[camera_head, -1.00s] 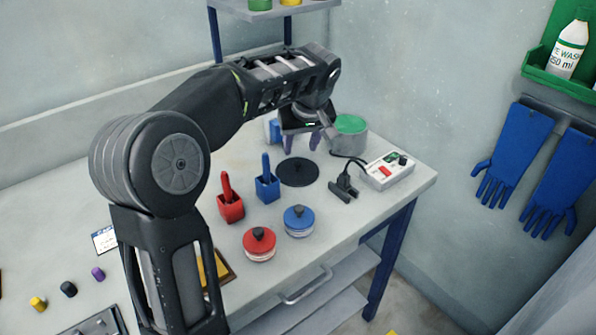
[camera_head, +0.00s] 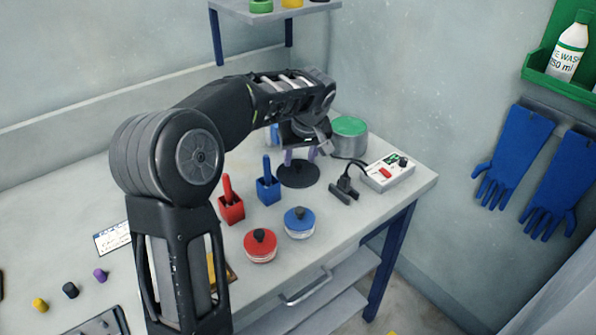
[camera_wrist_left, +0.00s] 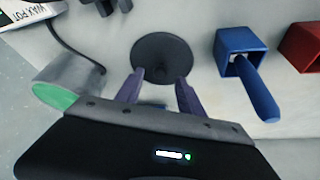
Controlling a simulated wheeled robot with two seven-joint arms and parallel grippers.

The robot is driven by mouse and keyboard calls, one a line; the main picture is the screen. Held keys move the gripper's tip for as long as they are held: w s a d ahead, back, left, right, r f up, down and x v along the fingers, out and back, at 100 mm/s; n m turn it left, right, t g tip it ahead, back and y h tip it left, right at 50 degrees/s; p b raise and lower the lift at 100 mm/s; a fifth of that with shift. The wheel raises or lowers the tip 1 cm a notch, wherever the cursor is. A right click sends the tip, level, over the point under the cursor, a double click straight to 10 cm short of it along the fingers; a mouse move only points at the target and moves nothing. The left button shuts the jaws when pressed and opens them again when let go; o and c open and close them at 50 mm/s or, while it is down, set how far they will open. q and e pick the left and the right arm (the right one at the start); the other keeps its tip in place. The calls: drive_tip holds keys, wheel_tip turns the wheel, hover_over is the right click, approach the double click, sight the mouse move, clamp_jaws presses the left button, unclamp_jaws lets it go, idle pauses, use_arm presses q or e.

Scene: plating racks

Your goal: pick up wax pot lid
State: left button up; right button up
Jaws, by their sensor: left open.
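The wax pot lid (camera_head: 299,175) is a dark round disc lying flat on the bench. In the left wrist view the lid (camera_wrist_left: 162,50) shows a small knob at its middle. My left gripper (camera_head: 300,158) is open and points down at the lid. I cannot tell whether the fingertips touch the lid. The grey pot with green contents (camera_head: 349,137) stands behind the lid to the right. My right gripper is out of view.
A blue holder (camera_head: 268,191) and a red holder (camera_head: 231,209) with handled tools stand left of the lid. Blue (camera_head: 299,223) and red (camera_head: 260,246) lidded jars are in front. A corded control box (camera_head: 388,172) stands to the right.

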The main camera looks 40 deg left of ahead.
sight(298, 165)
use_arm(q)
drive_tip(key=shift+x, duration=1.5)
clamp_jaws()
